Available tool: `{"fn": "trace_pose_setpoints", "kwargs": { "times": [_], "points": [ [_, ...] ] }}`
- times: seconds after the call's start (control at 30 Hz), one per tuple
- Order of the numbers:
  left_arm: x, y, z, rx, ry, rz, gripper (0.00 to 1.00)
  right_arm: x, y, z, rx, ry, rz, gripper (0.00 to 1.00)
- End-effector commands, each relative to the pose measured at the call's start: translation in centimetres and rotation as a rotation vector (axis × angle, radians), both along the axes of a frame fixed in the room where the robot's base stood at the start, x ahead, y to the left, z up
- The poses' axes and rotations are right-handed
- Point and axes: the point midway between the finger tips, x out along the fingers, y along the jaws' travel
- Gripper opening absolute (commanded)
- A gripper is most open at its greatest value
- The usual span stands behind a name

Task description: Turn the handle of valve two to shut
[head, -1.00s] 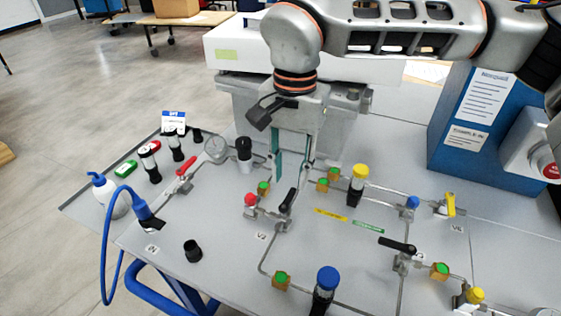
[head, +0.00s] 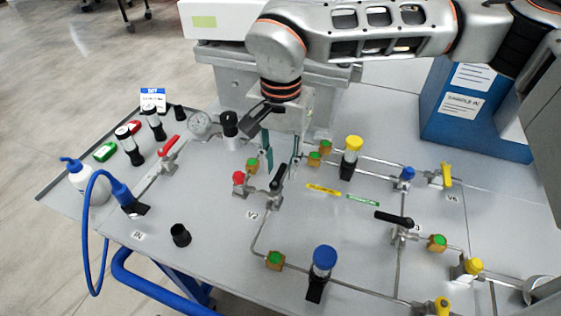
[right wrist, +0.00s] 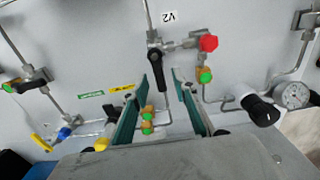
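Valve two, labelled V2 (head: 252,216), has a black lever handle (head: 278,177) on a metal body (head: 273,200). A red knob (head: 239,177) sits to its left. The handle also shows in the right wrist view (right wrist: 157,64), roughly in line with the pipe that comes from the top. My right gripper (head: 281,166) is open with its fingers pointing down. In the right wrist view, the handle lies between the tips of its two green-faced fingers (right wrist: 161,74). I cannot tell whether either finger touches it. My left gripper is not in view.
A valve with a black handle (head: 394,218) and a blue-capped bottle (head: 323,262) stand nearer the front.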

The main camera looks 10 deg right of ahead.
Motion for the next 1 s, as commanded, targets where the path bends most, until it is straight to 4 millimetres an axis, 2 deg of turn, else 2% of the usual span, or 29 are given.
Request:
{"fn": "trace_pose_setpoints", "kwargs": {
  "times": [0.13,0.23,0.27,0.67,1.0],
  "points": [
    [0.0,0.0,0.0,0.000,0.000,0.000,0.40,0.0,0.0,0.0,0.000,0.000,0.000,0.28],
    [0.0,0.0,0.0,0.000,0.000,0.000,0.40,0.0,0.0,0.0,0.000,0.000,0.000,0.02],
    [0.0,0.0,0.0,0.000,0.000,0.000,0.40,0.0,0.0,0.0,0.000,0.000,0.000,0.00],
    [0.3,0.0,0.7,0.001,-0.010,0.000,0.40,-0.1,-0.1,0.3,0.000,-0.001,-0.036,0.00],
    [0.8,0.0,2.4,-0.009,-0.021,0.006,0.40,-0.7,-0.7,0.6,0.001,-0.004,-0.253,0.00]
  ]
}}
